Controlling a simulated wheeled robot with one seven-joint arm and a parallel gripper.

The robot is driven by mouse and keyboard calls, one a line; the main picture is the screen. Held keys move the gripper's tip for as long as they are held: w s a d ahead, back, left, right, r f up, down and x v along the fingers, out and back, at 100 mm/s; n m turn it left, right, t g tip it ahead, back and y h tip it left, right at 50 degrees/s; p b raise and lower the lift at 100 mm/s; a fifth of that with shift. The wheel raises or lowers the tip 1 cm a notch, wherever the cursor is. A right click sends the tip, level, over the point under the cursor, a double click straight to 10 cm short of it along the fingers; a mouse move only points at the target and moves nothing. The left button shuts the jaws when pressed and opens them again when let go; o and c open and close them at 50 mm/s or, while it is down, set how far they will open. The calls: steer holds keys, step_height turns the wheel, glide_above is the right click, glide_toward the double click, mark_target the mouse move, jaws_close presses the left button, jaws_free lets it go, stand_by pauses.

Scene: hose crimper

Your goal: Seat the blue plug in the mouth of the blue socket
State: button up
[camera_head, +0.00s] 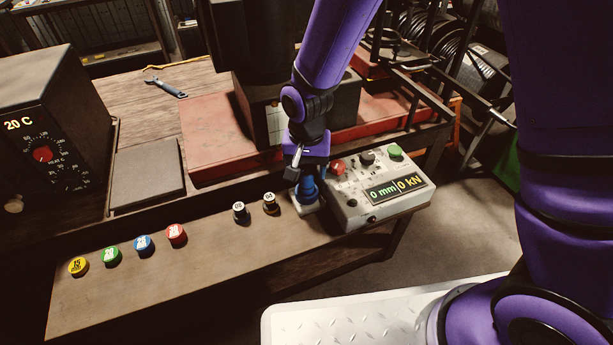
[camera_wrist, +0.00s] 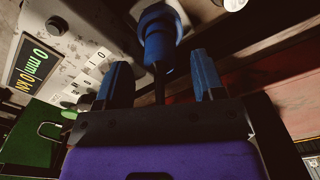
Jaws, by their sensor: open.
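A blue fitting (camera_head: 307,189) stands upright on a small pale block beside the control box. In the wrist view it is a blue collared cylinder (camera_wrist: 158,35) with a thin dark stem running from it toward my gripper. I cannot tell where the blue plug ends and the blue socket begins, or how deep one sits in the other. My gripper (camera_head: 300,170) is just above the fitting. In the wrist view my gripper (camera_wrist: 160,82) is open, with one blue-padded finger on each side of the dark stem and visible gaps between.
The control box (camera_head: 372,190) reads 0 mm and 0 kN and stands close on the right. Two small dark caps (camera_head: 255,207) and several coloured caps (camera_head: 128,250) lie on the bench ledge to the left. A red base plate (camera_head: 208,135) lies behind.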

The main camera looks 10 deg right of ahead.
step_height(320, 180, up, 9)
steer(key=shift+d+f, duration=0.1)
steer(key=shift+f, duration=0.05)
steer(key=s+d+r+n+t, duration=0.1)
steer(key=s+d+r+t, duration=0.3)
steer(key=d+r, duration=1.15)
steer(key=s+d+r, duration=0.3)
steer(key=s+d, duration=0.1)
steer(key=s, duration=0.3)
steer(key=s+d+r+n+t, duration=0.1)
steer(key=s+d+r, duration=0.3)
steer(key=s, duration=0.3)
steer(key=shift+s+d, duration=0.3)
steer(key=shift+d, duration=0.15)
steer(key=shift+o, duration=0.2)
steer(key=shift+w, duration=0.1)
stand_by(0.6)
